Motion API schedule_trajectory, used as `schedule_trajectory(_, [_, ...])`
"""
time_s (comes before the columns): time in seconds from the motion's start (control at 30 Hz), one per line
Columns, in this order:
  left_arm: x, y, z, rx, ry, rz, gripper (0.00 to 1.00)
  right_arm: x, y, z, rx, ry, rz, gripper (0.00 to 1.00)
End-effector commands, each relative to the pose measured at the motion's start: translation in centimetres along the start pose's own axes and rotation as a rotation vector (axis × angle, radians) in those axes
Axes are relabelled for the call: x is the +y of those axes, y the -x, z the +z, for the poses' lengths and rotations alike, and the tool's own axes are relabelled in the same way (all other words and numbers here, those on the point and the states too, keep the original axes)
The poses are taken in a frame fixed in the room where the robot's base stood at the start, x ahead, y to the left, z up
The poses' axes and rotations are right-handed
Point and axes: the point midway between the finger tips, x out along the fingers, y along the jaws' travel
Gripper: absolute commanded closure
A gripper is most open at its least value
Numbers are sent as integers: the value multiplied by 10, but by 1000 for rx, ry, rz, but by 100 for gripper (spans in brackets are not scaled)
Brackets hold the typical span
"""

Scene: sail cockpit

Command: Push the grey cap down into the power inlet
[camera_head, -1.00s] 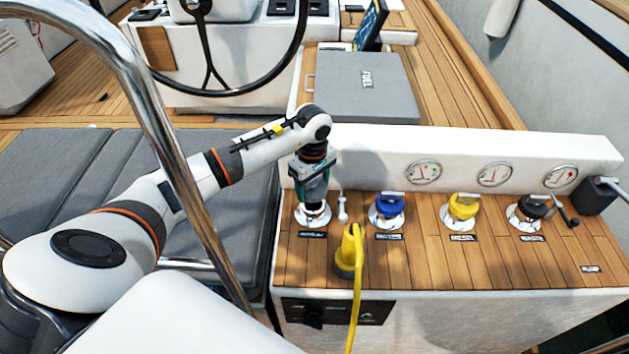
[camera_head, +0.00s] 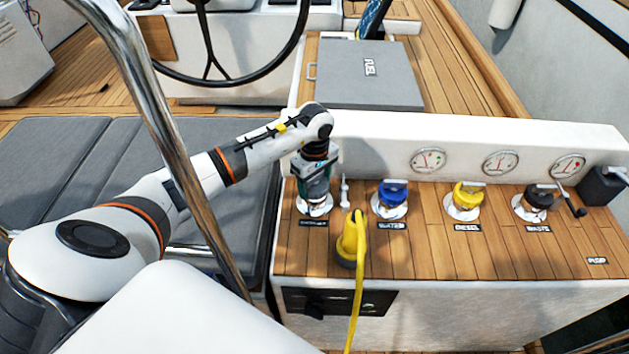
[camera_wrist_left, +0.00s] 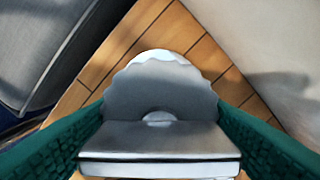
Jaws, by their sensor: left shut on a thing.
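The grey cap (camera_wrist_left: 160,98) is held between the two green fingers in the left wrist view, with its flat upright tab facing the camera. My left gripper (camera_head: 313,194) points down at the leftmost round fitting on the wooden ledge, and its fingers are shut on the cap. The white flange of the power inlet (camera_head: 316,211) shows just below the fingers. Its pale rim also shows beyond the cap in the left wrist view (camera_wrist_left: 163,54). The cap hides the inlet's opening, so I cannot tell how deep it sits. My right gripper is not in view.
A yellow plug with its cable (camera_head: 352,240) stands in front of the inlet, close to its right. Blue (camera_head: 392,194), yellow (camera_head: 467,196) and black (camera_head: 537,200) caps line the ledge to the right. A white wall with gauges (camera_head: 429,160) rises behind. A steel rail (camera_head: 180,160) crosses before my arm.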

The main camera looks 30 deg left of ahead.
Motion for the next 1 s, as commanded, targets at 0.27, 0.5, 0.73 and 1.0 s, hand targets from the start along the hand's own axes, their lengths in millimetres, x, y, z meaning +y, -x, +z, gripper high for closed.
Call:
schedule_trajectory(0.27, [0,0,-1,0,0,-2,61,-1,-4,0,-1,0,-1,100])
schedule_trajectory(0.5, [0,0,-1,0,0,-1,61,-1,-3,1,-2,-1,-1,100])
schedule_trajectory(0.73, [0,0,-1,0,0,-1,61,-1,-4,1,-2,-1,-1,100])
schedule_trajectory(1.0, [0,0,-1,0,0,-1,61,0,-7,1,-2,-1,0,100])
